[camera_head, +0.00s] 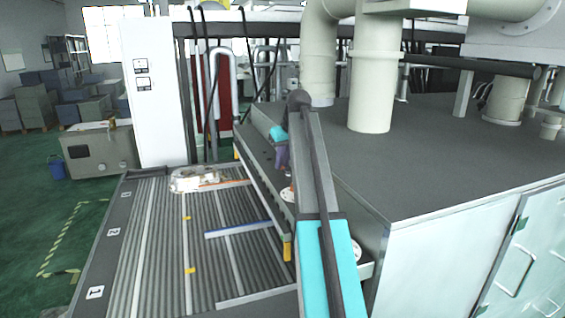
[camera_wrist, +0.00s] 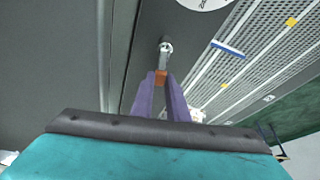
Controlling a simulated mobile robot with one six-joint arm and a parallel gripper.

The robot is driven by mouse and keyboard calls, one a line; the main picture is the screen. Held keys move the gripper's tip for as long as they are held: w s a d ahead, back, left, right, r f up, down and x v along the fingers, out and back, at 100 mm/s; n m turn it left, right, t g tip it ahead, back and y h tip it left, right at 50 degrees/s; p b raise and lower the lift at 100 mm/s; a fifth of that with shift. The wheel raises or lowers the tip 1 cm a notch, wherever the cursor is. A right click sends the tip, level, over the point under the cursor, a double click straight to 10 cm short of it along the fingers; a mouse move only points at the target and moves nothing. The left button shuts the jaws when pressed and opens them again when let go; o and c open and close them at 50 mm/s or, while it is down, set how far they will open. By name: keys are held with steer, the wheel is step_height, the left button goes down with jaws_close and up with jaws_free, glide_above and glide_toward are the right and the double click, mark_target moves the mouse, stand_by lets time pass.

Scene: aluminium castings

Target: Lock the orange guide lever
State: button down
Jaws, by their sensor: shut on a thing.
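The orange guide lever (camera_wrist: 161,77) shows in the wrist view between the tips of my purple fingers. Its metal shank runs from the orange part to a round pivot (camera_wrist: 166,45) on the dark grey face. My gripper (camera_wrist: 160,82) is shut on the orange part, which the fingers partly cover. In the head view, my gripper (camera_head: 285,172) is low beside the side of the large grey machine, and my arm hides much of it.
A ribbed roller conveyor (camera_head: 150,240) with numbered lanes lies left of the machine. A blue strip (camera_head: 238,230) and an orange strip (camera_head: 222,183) lie on it. A shiny casting (camera_head: 190,180) sits at its far end. The machine's broad grey top (camera_head: 440,170) fills the right.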

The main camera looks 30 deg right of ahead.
steer(key=n+b, duration=0.1)
steer(key=a+n+y+b, duration=0.1)
steer(key=n, duration=0.1)
steer(key=n+y+b, duration=0.1)
steer(key=n, duration=0.1)
steer(key=shift+s+a+f, duration=0.1)
steer(key=shift+a, duration=0.15)
steer(key=n, duration=0.1)
steer(key=n+g+y+b, duration=0.1)
steer(key=n, duration=0.1)
steer(key=a+n+b, duration=0.1)
steer(key=shift+s+a+n, duration=0.1)
steer(key=shift+s+n, duration=0.2)
steer(key=shift+s, duration=0.1)
steer(key=n, duration=0.1)
steer(key=g+p, duration=0.1)
steer(key=n+y, duration=0.1)
steer(key=shift+s+a+r+n, duration=0.25)
steer(key=shift+s+a+n, duration=0.05)
steer(key=shift+s, duration=0.1)
steer(key=shift+s+a+n+g+p, duration=0.25)
steer(key=shift+n+p, duration=0.45)
steer(key=shift+p, duration=0.4)
steer(key=shift+d, duration=0.1)
steer(key=shift+f+n+g+p, duration=0.15)
steer(key=shift+n+g+p, duration=0.1)
steer(key=shift+n+p, duration=0.25)
